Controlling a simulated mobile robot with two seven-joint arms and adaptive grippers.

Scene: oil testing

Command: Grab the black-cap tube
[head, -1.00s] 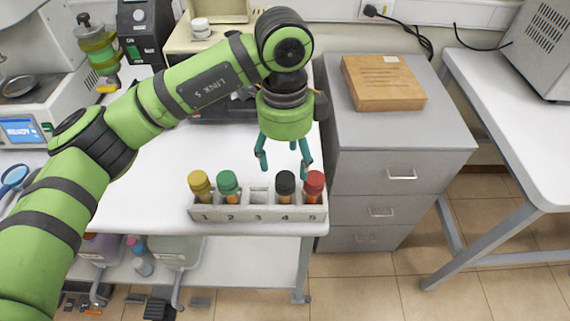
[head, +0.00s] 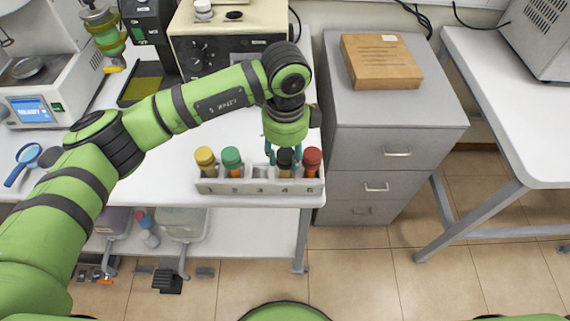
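The black-cap tube (head: 285,158) stands upright in slot 4 of the white numbered rack (head: 245,187), on the front edge of the bench. My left gripper (head: 284,155) points down over it from behind. Its two teal fingers are on either side of the black cap, close to it. I cannot tell whether they touch or press on it. The red-cap tube (head: 312,158) is just right of the right finger. My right gripper is not in view.
A yellow-cap tube (head: 205,158) and a green-cap tube (head: 231,159) stand in slots 1 and 2; slot 3 is empty. A grey cabinet (head: 385,145) with a wooden box (head: 382,62) stands right of the bench. A magnifying glass (head: 24,160) lies at left.

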